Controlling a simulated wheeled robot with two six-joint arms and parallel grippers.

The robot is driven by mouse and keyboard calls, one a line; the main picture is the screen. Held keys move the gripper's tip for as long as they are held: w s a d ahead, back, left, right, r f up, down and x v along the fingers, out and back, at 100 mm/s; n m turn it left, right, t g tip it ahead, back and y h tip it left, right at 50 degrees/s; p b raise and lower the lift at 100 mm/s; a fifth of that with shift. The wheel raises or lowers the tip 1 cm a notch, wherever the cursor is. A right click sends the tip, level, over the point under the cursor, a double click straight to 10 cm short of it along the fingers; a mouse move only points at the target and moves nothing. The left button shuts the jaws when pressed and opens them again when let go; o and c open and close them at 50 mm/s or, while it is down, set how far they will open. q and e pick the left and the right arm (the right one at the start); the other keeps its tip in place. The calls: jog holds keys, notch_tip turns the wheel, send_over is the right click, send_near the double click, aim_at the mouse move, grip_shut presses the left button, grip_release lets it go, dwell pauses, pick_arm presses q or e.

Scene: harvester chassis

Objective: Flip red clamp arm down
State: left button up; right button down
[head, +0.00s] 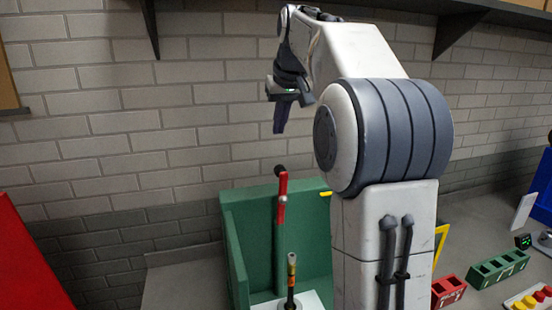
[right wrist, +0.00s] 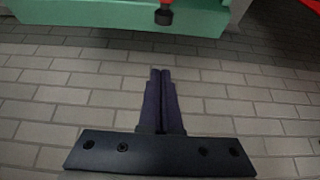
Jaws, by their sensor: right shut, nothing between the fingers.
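The red clamp arm (head: 282,198) stands upright in front of the back wall of the green fixture (head: 250,230) in the head view. It has a dark knob (head: 281,171) at its top. The knob also shows at the top of the right wrist view (right wrist: 164,16), with a bit of red above it. My right gripper (head: 279,131) is above the clamp arm, apart from it, pointing down. Its fingers (right wrist: 160,74) are shut together and empty in the right wrist view. My left gripper is out of view. My right arm hides part of the fixture's right side.
A red block (head: 448,291) and a green block (head: 498,268) sit at the right. A brick wall (head: 110,120) is behind. A red panel (head: 25,265) is at the left.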

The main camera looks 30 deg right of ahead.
jog(key=p+x, duration=0.2)
jog(key=x, duration=0.8)
jog(key=shift+s+a+f+p, duration=0.1)
jog(key=shift+s+a+p, duration=0.1)
jog(key=shift+s, duration=0.5)
jog(key=shift+s+a+f+p, duration=0.1)
jog(key=shift+s+a+p, duration=0.15)
jog(key=shift+s, duration=0.4)
jog(key=shift+s+a+f+p, duration=0.1)
jog(key=shift+s+p, duration=0.1)
jog(key=shift+s, duration=0.5)
